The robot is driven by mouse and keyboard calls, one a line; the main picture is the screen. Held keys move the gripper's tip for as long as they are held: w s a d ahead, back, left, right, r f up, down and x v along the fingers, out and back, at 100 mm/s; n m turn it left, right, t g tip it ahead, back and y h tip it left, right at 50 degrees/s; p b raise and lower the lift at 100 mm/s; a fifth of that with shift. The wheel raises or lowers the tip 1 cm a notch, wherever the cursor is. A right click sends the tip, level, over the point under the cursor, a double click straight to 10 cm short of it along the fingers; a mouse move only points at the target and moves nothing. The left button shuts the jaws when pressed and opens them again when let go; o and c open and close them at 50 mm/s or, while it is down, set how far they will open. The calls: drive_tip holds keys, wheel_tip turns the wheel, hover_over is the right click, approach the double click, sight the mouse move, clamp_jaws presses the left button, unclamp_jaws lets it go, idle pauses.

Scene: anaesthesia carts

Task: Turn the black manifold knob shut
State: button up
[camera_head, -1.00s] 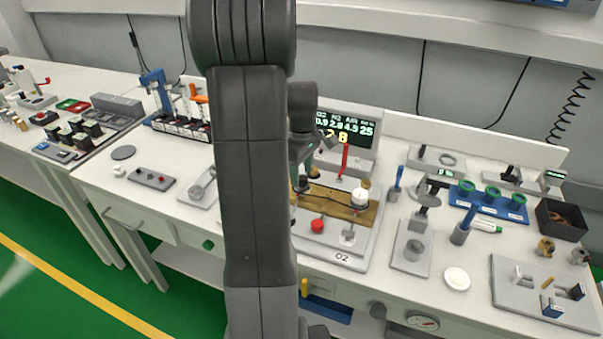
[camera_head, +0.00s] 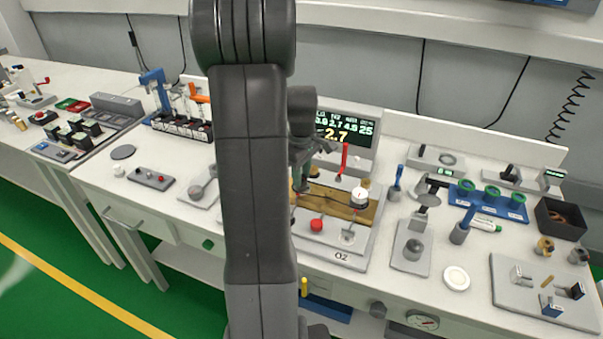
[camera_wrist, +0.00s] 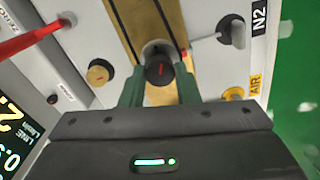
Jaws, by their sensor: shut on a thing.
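The black manifold knob (camera_wrist: 160,70), with a red mark on its face, sits between the two green fingers of my gripper (camera_wrist: 159,84) in the wrist view. The fingers are shut on its sides. It is mounted on the brass manifold bar (camera_wrist: 155,22), which also shows in the head view (camera_head: 330,197) on the panel labelled O2. In the head view my own arm hides most of the gripper and the knob.
A red lever (camera_head: 344,158), a white knob (camera_head: 360,196) and a red knob (camera_head: 317,225) stand close by on the panel. The display (camera_head: 345,132) reads about 2.7. A brass knob (camera_wrist: 100,72) and toggle valve (camera_wrist: 232,30) flank the bar.

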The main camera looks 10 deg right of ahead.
drive_tip(key=m, duration=1.3)
drive_tip(key=shift+m, duration=0.3)
idle(0.5)
drive_tip(key=o, duration=1)
drive_tip(key=shift+c, duration=0.2)
wheel_tip(320, 180, up, 14)
drive_tip(key=shift+f, duration=0.2)
